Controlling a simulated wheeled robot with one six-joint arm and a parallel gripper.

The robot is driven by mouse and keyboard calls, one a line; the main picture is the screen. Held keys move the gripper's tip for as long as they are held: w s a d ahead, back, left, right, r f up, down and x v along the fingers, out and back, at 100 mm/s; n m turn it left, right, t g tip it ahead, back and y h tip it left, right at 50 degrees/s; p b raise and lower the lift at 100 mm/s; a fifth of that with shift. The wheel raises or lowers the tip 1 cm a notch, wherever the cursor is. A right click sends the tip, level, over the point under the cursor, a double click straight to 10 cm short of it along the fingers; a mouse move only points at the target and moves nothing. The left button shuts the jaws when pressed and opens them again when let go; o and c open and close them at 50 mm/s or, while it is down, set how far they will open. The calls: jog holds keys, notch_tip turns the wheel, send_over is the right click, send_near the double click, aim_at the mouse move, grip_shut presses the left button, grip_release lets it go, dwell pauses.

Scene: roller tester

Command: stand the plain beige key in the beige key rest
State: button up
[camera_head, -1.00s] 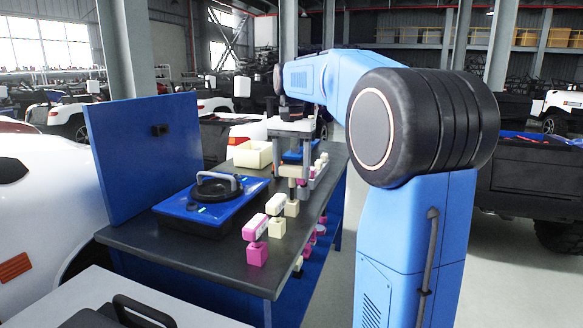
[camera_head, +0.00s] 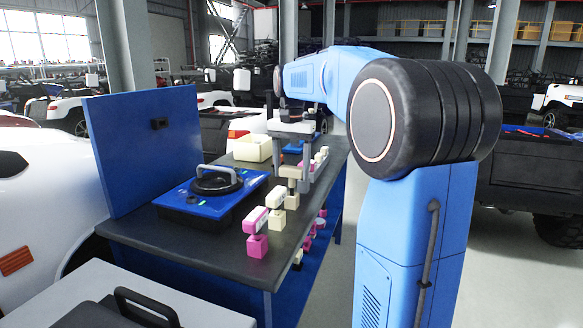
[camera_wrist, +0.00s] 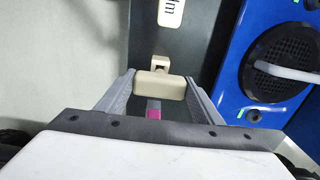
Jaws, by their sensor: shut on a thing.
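My gripper (camera_wrist: 160,92) is shut on the plain beige key (camera_wrist: 160,85), a block lying crosswise between the two grey fingers in the wrist view. In the head view the key (camera_head: 290,172) is near the beige key rest (camera_head: 292,201), above the table. In the wrist view part of the beige rest (camera_wrist: 160,63) shows just beyond the key; the key hides the rest of it. I cannot tell whether they touch.
On the dark table (camera_head: 215,248), a cream labelled key (camera_head: 277,197) and a pink key (camera_head: 255,220) stand in their rests nearer the front. A blue tester (camera_head: 212,195) lies to the left, a cream bin (camera_head: 252,149) behind. More small blocks stand at the right edge.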

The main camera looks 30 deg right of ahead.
jog(key=shift+f, duration=1)
jog(key=o, duration=1.9)
notch_tip(320, 180, up, 17)
jog(key=shift+r, duration=0.2)
